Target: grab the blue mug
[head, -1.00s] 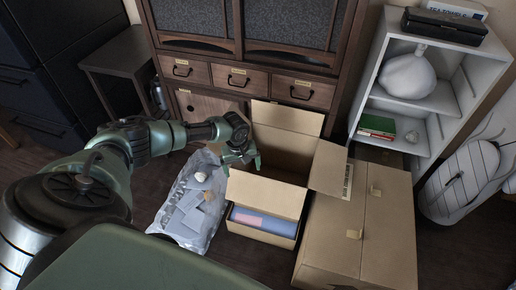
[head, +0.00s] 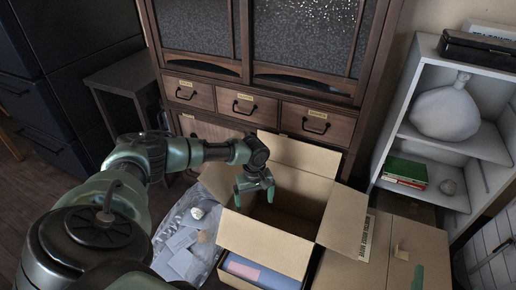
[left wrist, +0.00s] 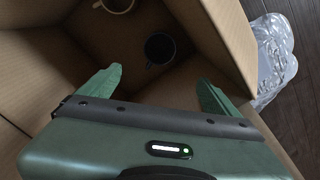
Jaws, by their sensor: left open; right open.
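The blue mug (left wrist: 160,47), very dark in the shadow, stands inside an open cardboard box (head: 333,213) in the left wrist view. Its handle points to the lower left. In the head view the mug is hidden by the box walls. My left gripper (head: 254,196) is open and empty at the box opening, pointing down. In the left wrist view its two green fingers (left wrist: 157,84) are spread, with the mug beyond and between them, not touched. A small green tip of my right gripper (head: 417,277) shows at the lower right edge of the head view.
A cream mug (left wrist: 118,4) lies near the blue one in the box. Raised flaps surround the opening. A plastic bag (head: 184,240) lies left of the box, and a closed carton (head: 395,235) stands right. A drawer cabinet (head: 245,102) stands close behind.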

